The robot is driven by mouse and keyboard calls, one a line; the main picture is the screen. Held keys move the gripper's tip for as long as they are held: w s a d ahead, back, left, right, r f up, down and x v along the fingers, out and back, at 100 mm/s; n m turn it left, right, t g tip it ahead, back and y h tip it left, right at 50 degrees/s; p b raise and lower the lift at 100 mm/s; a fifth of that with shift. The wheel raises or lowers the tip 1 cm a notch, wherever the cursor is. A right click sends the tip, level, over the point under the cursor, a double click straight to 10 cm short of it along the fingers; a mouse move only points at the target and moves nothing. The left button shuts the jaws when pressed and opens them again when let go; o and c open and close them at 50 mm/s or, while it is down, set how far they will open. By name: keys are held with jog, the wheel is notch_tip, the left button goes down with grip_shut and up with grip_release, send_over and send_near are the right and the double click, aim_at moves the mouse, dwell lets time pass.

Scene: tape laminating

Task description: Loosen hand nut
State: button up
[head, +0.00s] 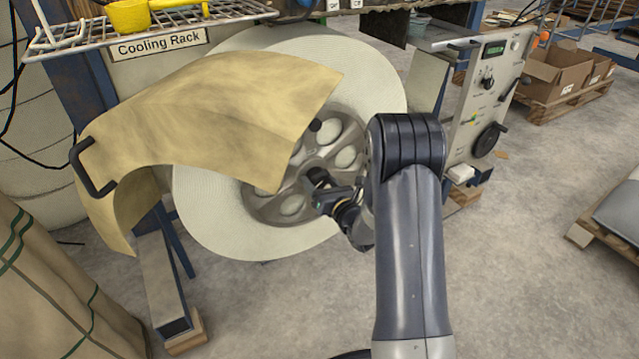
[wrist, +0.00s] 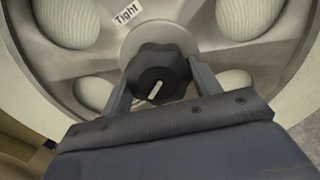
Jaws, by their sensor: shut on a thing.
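The hand nut (wrist: 157,75) is a black lobed knob with a pale line on its face, at the centre of the spoked grey hub. My gripper (wrist: 160,85) is shut on it, with one finger on each side of the knob in the wrist view. A white "Tight" label (wrist: 127,13) sits on the hub just above and left of the nut. In the head view, my gripper (head: 318,184) reaches the middle of the hub (head: 262,205), and the nut is mostly hidden there. The hub is inside a large white tape roll (head: 215,222).
A tan curved sheet (head: 215,95) with a black handle (head: 90,166) hangs over the roll's upper left. A wire rack (head: 150,28) is above it. A control panel (head: 490,90) stands to the right. Open floor (head: 520,270) lies at the right.

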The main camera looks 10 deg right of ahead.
dwell(0.4)
jog(key=o, duration=1)
jog(key=p+v, duration=0.3)
jog(key=v, duration=0.7)
jog(key=shift+s+d, duration=0.15)
jog(key=shift+s, duration=0.25)
jog(key=b+x, duration=0.3)
jog(key=x, duration=0.8)
jog(key=shift+s, duration=0.1)
